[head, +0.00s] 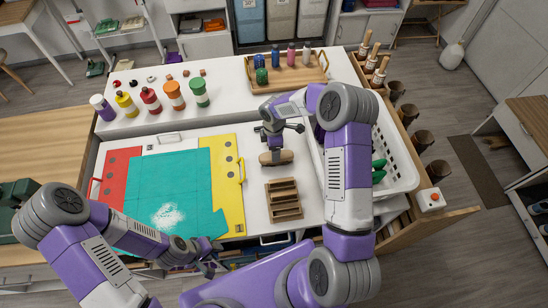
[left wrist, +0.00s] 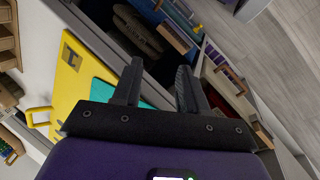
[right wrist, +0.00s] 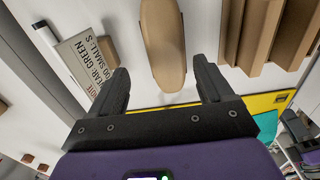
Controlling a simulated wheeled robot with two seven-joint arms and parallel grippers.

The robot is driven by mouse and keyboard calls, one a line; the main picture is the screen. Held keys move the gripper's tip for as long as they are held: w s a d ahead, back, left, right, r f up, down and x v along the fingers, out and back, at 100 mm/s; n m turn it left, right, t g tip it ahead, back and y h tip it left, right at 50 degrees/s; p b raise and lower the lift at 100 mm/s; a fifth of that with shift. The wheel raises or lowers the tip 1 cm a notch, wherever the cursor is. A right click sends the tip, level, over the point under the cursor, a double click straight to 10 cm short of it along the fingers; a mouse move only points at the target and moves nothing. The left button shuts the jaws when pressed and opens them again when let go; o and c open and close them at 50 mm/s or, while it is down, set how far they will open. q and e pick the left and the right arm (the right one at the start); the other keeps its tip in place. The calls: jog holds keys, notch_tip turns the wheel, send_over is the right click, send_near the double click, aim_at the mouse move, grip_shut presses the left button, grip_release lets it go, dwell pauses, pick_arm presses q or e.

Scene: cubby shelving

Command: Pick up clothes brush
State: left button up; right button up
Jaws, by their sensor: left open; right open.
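The clothes brush (head: 276,158), a long rounded wooden piece, lies on the white worktop right of the yellow board. In the right wrist view the brush (right wrist: 163,45) extends from the top edge towards the space between my fingertips. Its bristles are hidden. My right gripper (right wrist: 161,78) is open and empty, with the brush between its fingers in the picture; contact cannot be told. In the head view this gripper (head: 273,140) is just above and behind the brush. My left gripper (left wrist: 158,80) is open and empty, low near the worktop's front edge.
A slatted wooden rack (head: 284,199) stands just in front of the brush. A white basket (head: 396,152) is to the right. A teal mat (head: 165,190) lies over red and yellow boards. Bottles (head: 151,101) and a wooden tray (head: 287,77) stand behind.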

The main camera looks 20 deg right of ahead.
jog(key=shift+s+f, duration=0.25)
jog(key=shift+f, duration=0.2)
jog(key=f, duration=0.5)
jog(key=shift+s+d+f+p, duration=0.25)
jog(key=shift+s+f+p, duration=0.05)
jog(key=shift+s+p, duration=0.05)
jog(key=c, duration=1.1)
